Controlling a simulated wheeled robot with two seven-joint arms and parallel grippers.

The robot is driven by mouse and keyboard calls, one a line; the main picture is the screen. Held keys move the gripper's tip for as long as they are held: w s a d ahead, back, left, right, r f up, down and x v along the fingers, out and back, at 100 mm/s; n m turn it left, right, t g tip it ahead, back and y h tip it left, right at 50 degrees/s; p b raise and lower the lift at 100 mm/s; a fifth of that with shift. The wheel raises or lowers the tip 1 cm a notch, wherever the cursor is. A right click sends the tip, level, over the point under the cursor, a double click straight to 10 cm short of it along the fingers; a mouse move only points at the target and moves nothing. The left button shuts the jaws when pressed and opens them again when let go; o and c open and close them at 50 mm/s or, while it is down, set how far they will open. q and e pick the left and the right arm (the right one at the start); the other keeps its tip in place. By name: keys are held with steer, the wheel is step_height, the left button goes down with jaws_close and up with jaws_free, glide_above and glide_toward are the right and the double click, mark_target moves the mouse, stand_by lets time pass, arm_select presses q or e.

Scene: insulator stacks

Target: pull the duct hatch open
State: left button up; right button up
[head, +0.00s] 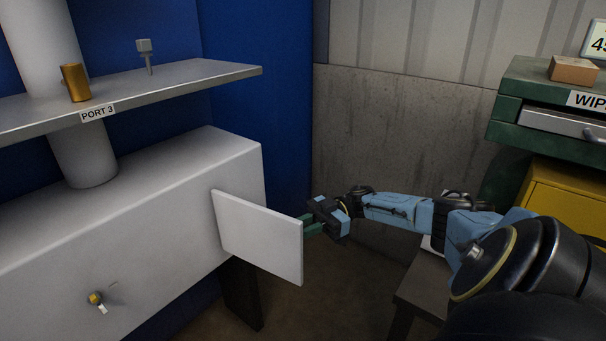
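The duct hatch (257,237) is a flat white panel at the right end of the long white duct (130,215). It stands out at an angle from the duct front, its left edge at the duct and its right edge out in free space. My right gripper (312,225) is at the free right edge of the hatch, with its greenish fingers partly hidden behind the panel. I cannot tell whether the fingers touch or grip it. The opening behind the hatch is hidden. My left gripper is out of view.
A small yellow and white knob (97,299) sits on the duct front. Above, a grey shelf (185,82) labelled PORT 3 holds a copper cylinder (75,83) and a small grey fitting (145,55). A dark bench (425,292) and a green cabinet (508,130) stand right.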

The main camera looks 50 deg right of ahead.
steer(key=o, duration=0.3)
steer(key=shift+w+a, duration=0.15)
steer(key=shift+w, duration=0.25)
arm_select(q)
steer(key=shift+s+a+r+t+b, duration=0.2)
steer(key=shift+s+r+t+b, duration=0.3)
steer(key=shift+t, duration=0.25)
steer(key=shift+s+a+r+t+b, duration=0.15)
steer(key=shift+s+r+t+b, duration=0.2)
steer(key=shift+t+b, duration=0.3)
arm_select(e)
steer(key=shift+v, duration=3.9)
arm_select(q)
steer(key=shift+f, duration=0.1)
arm_select(e)
steer(key=shift+s+a, duration=0.1)
